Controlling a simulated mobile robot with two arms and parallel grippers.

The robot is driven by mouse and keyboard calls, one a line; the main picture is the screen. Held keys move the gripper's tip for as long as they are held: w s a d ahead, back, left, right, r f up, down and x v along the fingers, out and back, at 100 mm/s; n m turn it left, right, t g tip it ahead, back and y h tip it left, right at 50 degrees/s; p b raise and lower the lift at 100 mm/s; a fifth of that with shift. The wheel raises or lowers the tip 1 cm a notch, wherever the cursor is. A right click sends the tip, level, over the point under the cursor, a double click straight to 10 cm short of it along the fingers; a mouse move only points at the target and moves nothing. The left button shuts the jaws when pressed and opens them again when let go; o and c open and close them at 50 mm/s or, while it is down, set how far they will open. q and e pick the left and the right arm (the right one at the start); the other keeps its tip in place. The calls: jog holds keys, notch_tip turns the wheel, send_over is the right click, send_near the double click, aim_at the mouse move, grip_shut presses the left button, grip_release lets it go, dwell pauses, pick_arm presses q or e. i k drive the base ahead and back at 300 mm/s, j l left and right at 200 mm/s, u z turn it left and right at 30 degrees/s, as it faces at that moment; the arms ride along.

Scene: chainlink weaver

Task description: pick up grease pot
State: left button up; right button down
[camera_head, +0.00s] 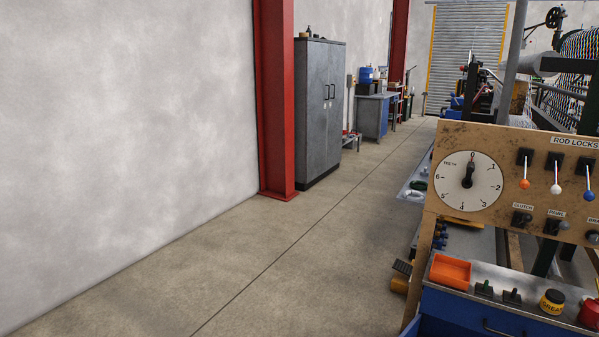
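A small yellow pot with a black lid and a label reading "GREA…", the grease pot (551,302), stands upright on the grey top of a blue cabinet (478,314) at the lower right. A red object (590,313) stands just right of it, cut off by the picture edge. Neither of my grippers shows in the head view.
An orange tray (450,271) and two small dark green items (484,290) share the cabinet top. A wooden panel (470,226) with a dial and levers rises behind. Open concrete floor (300,260) lies left, towards a red column (275,100) and grey locker (319,110).

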aim_at(552, 302)
jog(key=z, duration=0.6)
jog(key=i+j+z, duration=0.1)
jog(key=j+z, duration=0.8)
jog(key=j, duration=0.15)
jog(key=j+z, duration=0.45)
jog(key=k+j, duration=0.15)
jog(key=j, duration=0.25)
jog(key=k+j, duration=0.15)
jog(key=j, duration=0.25)
jog(key=k+j, duration=0.1)
jog(key=j, duration=0.3)
jog(key=k+j+z, duration=0.1)
jog(key=j, duration=0.25)
jog(key=k, duration=0.45)
jog(key=i+l+z, duration=0.15)
jog(key=i+z, duration=0.6)
jog(key=i+l+z, duration=0.15)
jog(key=i+z, duration=0.7)
jog(key=i, duration=0.3)
jog(key=i+j+u, duration=0.2)
jog(key=i+u, duration=0.75)
jog(key=i, duration=0.1)
